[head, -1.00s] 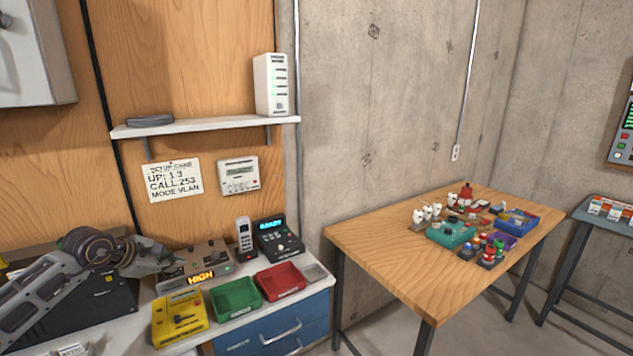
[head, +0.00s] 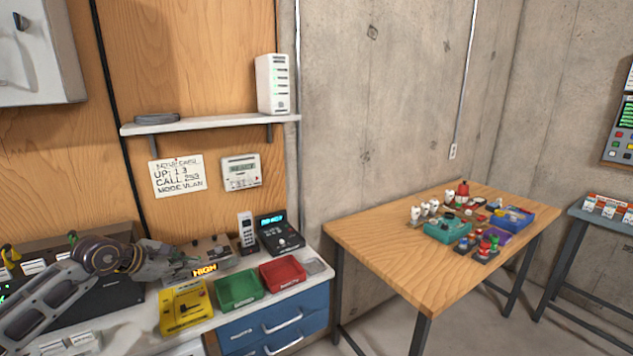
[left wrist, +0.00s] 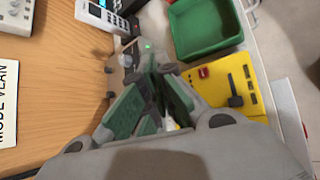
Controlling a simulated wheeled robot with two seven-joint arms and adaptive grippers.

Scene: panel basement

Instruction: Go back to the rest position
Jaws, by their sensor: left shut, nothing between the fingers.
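My left arm comes in from the left in the head view, over the workbench. My right gripper does not show in either view.
The bench holds a yellow box (head: 186,308), a green tray (head: 238,289), a red tray (head: 283,274), a handset (head: 246,230) and a black device (head: 280,236). A shelf (head: 210,124) is above. A wooden table (head: 385,260) with small parts stands right.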

